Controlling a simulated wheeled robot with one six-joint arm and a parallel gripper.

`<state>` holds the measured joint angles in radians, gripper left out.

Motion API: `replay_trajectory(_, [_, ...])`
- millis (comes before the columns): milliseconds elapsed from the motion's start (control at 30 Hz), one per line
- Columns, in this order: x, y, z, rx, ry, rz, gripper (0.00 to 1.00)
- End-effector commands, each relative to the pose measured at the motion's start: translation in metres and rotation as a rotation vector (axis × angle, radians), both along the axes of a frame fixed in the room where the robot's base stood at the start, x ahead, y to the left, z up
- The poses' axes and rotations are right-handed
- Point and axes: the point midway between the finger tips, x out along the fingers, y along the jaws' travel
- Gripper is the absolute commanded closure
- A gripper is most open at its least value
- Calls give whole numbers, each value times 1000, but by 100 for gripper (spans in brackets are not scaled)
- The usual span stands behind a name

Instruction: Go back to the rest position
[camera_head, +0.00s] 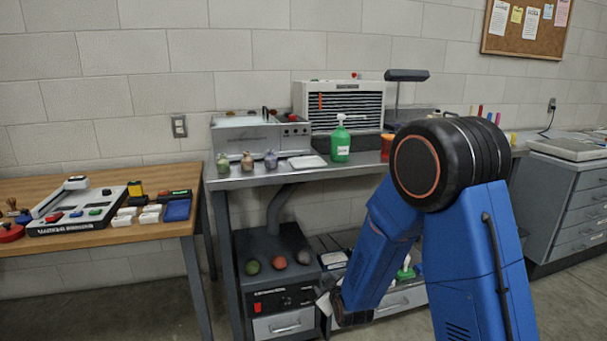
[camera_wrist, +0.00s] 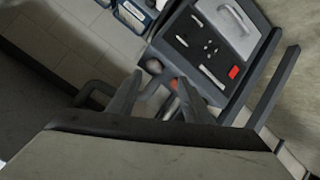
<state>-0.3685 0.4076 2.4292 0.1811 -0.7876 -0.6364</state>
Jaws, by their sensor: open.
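My gripper (camera_wrist: 159,80) shows in the wrist view with its two dark fingers apart and nothing held between them. A brownish round object (camera_wrist: 153,66) shows beyond the fingertips; I cannot tell its distance. In the head view my blue arm reaches down in front of the steel bench at right of centre. Its lower end is in front of the bench's lower level, beside a dark cabinet (camera_head: 283,328); the fingers are not clear there.
The steel bench (camera_head: 240,184) carries a green pump bottle (camera_head: 340,143), small vases and machines. On the dark cabinet sit a green ball (camera_head: 253,267), an orange ball (camera_head: 280,262) and a grey one (camera_head: 304,257). A wooden table (camera_head: 110,238) stands left, grey drawers (camera_head: 573,205) right.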

Motion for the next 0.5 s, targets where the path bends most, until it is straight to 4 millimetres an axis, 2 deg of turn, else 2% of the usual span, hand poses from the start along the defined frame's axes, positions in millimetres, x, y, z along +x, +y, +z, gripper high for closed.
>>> replay_trajectory(33, [-3,-7,14,16,13,-12,54])
replay_trajectory(267, [-26,-35,57,76,112,-61,54])
replay_trajectory(500, [-61,-66,99,133,211,-120,54])
